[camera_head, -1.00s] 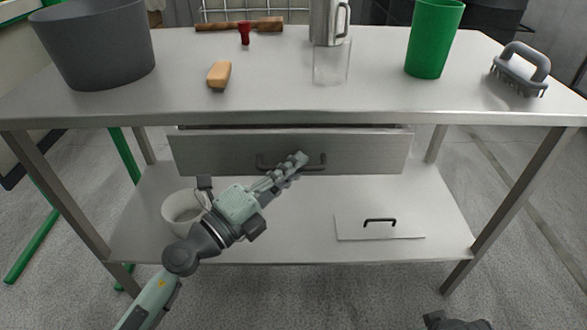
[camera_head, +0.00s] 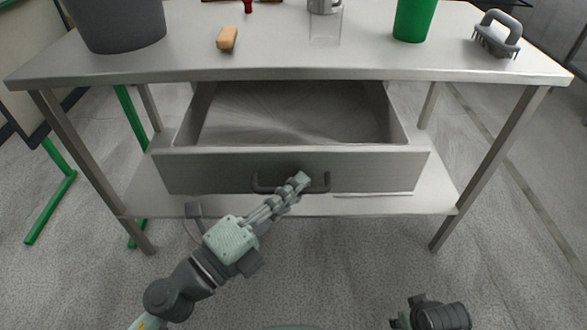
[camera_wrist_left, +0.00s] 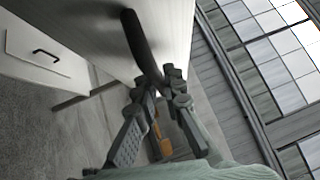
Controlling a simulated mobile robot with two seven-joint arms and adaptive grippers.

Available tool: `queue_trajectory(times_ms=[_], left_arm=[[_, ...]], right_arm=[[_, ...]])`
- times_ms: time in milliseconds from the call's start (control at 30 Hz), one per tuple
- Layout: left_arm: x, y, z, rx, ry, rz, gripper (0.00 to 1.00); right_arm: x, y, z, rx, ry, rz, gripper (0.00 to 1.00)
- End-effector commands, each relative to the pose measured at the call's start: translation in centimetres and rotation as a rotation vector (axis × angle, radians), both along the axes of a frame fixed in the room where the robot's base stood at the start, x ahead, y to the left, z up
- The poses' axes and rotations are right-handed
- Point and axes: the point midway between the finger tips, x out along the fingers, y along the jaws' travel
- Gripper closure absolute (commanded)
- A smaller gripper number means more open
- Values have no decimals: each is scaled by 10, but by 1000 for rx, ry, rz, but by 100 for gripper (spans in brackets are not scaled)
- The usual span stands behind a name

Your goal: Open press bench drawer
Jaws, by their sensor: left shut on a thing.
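The press bench drawer (camera_head: 190,172) is a grey metal drawer under the bench top, pulled well out with its empty-looking inside showing. Its dark bar handle (camera_head: 265,183) is on the front face. My left gripper (camera_head: 300,182) is shut on the handle near its right half. In the left wrist view the dark handle (camera_wrist_left: 138,40) runs down between the fingers of my left gripper (camera_wrist_left: 160,88). My right gripper (camera_head: 432,314) shows only in part at the bottom edge, and its fingers cannot be made out.
The lower shelf (camera_head: 145,200) is partly hidden by the drawer. Floor in front is clear.

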Motion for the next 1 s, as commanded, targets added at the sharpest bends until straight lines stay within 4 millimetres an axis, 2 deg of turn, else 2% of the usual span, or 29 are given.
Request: queue_trajectory(times_ms=[200, 567, 600, 667, 1000], left_arm=[[-8, 1, 0, 1, -1, 3, 100], [-9, 1, 0, 1, -2, 3, 100], [-9, 1, 0, 1, -2, 4, 89], [-9, 1, 0, 1, -2, 3, 81], [-11, 2, -1, 0, 1, 1, 81]], right_arm=[[-5, -3, 1, -8, 9, 0, 60], [-2, -6, 5, -12, 0, 0, 60], [-2, -6, 5, -12, 0, 0, 60], [-3, -6, 5, -13, 1, -1, 60], [-6, -3, 0, -7, 10, 1, 60]])
